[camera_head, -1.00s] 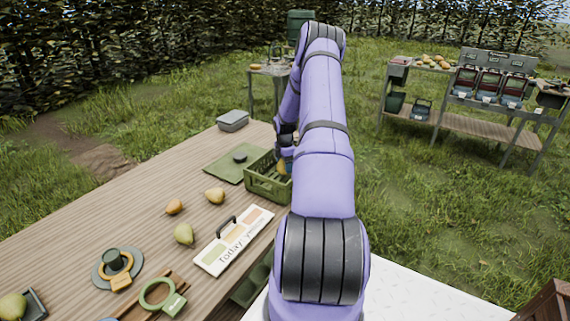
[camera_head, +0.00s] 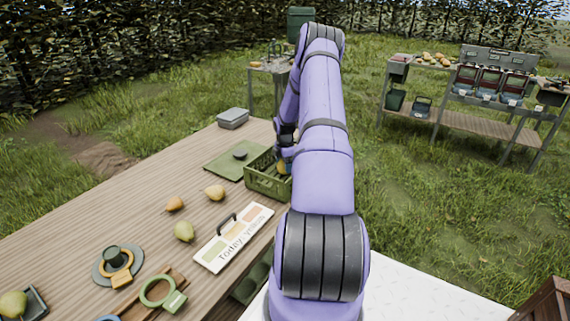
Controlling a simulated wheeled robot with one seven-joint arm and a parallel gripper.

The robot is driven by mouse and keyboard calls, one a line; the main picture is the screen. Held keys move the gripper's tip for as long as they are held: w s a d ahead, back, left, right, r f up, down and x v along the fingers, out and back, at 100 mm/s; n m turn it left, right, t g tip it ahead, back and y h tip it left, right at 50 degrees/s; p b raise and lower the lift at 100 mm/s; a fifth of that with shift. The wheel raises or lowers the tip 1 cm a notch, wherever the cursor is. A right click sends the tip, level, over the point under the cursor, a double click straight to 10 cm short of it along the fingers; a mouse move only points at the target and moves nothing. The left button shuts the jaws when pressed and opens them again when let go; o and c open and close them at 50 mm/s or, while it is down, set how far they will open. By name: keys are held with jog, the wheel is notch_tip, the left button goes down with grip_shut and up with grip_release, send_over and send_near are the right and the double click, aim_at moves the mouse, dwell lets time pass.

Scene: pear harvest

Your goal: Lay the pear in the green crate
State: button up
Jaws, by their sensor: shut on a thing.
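The green crate (camera_head: 262,183) stands on the wooden table near its right edge, partly hidden behind my purple arm. My gripper (camera_head: 284,157) is at the crate's right part, low over or inside its opening. It is shut on a yellowish pear (camera_head: 282,167), of which only a small part shows. My arm hides the fingertips and most of the pear, so I cannot tell whether the pear touches the crate floor.
Several loose pears, one of them a green pear (camera_head: 184,231), lie on the table. A "Today" sign board (camera_head: 234,238) lies in front of the crate. A green mat (camera_head: 222,160) and a grey box (camera_head: 233,118) are behind it. Ring tools (camera_head: 119,266) are at front left.

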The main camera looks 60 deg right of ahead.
jog(key=shift+f, duration=0.3)
dwell(0.4)
jog(key=o, duration=1.1)
jog(key=shift+r, duration=0.1)
notch_tip(320, 180, up, 11)
jog(key=shift+w+f, duration=0.1)
jog(key=shift+f, duration=0.1)
